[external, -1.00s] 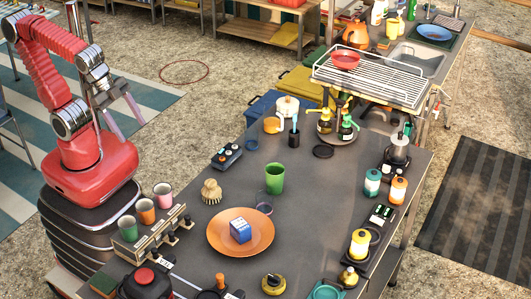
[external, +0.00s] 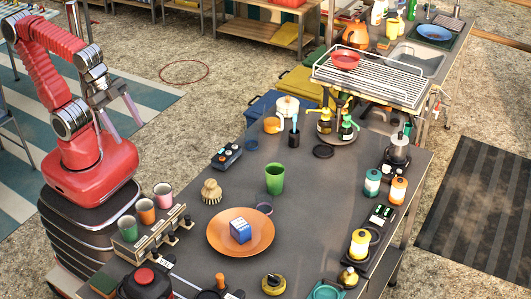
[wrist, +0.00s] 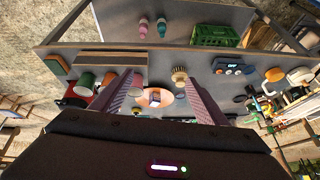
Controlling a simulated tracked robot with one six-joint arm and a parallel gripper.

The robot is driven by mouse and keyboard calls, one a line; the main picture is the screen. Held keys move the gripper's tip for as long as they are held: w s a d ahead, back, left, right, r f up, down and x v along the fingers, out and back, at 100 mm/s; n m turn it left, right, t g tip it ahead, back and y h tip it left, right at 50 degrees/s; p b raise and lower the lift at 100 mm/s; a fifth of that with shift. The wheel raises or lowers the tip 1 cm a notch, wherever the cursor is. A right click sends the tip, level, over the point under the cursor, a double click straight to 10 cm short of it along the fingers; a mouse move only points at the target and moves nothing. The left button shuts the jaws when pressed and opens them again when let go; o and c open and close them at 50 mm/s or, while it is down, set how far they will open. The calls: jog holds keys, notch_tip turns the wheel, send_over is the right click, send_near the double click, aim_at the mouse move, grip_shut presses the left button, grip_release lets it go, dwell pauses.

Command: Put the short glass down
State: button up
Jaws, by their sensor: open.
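My gripper (external: 132,108) is open and empty. It hangs at the left, beyond the table's left edge and well apart from the things on the table. Its two spread fingers also show in the wrist view (wrist: 160,90). I cannot make out a short glass with certainty. Whether clear glass stands there is too faint to tell.
An orange plate (external: 240,245) holds a blue-and-white box (external: 241,231). A brush (external: 211,191) stands behind it. Several cups stand at the left edge, a pink one (external: 163,195) among them. Bottles, one orange (external: 398,191), line the right side. The table right of the green cup is clear.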

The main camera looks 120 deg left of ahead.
jog(key=w+a+f+m+y, duration=0.1)
jog(key=w+a+m, duration=0.25)
jog(key=w, duration=0.25)
jog(key=w+a+m+y, duration=0.2)
jog(key=w+m, duration=0.3)
jog(key=w, duration=0.2)
jog(key=w+a+f+m+y, duration=0.1)
jog(key=w+a+m, duration=0.1)
jog(key=w+m, duration=0.3)
jog(key=w+a+f+m+y, duration=0.1)
jog(key=w+f+m, duration=0.35)
jog(key=w, duration=0.65)
jog(key=m+y, duration=0.1)
jog(key=m, duration=0.7)
send_near(262, 196)
jog(key=shift+w+d+r+t, duration=0.4)
jog(key=shift+w+d+r, duration=0.35)
jog(key=shift+d, duration=0.15)
jog(key=shift+f, duration=0.1)
jog(key=shift+x, duration=4.25)
jog(key=shift+a, duration=0.1)
jog(key=shift+x, duration=2.55)
jog(key=shift+a, duration=0.1)
